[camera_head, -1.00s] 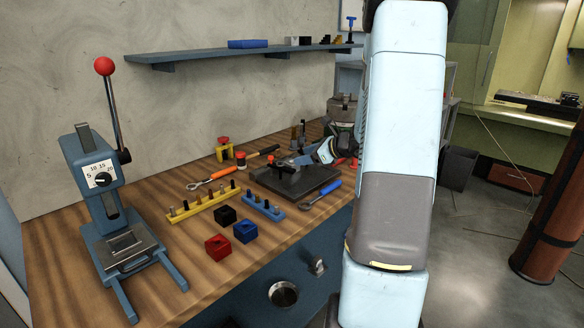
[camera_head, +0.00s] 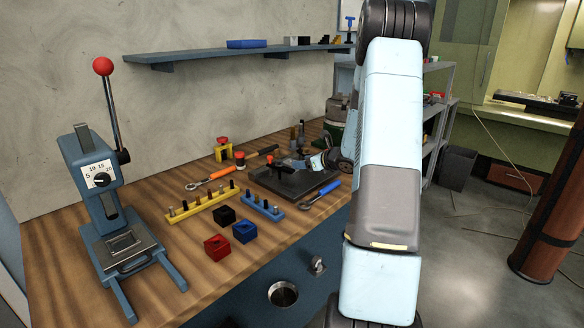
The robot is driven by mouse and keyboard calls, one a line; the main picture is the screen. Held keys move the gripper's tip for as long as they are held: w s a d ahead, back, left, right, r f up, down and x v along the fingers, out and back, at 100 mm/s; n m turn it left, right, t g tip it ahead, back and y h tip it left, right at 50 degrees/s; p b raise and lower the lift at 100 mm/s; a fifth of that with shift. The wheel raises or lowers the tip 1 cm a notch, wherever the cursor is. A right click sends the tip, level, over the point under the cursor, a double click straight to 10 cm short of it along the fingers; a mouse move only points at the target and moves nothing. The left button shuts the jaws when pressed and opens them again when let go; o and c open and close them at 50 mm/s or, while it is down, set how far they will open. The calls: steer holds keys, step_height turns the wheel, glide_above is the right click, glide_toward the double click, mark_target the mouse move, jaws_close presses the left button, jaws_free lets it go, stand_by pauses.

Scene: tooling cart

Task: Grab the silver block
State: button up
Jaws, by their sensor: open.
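A small pale, silvery block (camera_head: 291,41) sits on the blue wall shelf, right of a blue block. It is the only silver-looking block I can make out. My gripper (camera_head: 297,163) is low over the dark plate (camera_head: 282,187) on the wooden bench, well below and apart from that block. The gripper is small in the picture and its jaws are open. I cannot make out anything between the fingers. A red-topped part (camera_head: 270,160) stands on the plate just left of the gripper.
The blue shelf (camera_head: 205,56) also holds a blue block (camera_head: 247,44). On the bench are a lever press (camera_head: 103,185), a yellow peg strip (camera_head: 203,203), red (camera_head: 217,247), blue (camera_head: 245,231) and black (camera_head: 225,214) blocks, and a blue wrench (camera_head: 320,195).

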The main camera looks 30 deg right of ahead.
mark_target(291, 166)
steer(key=shift+x, duration=2.75)
steer(key=c, duration=0.8)
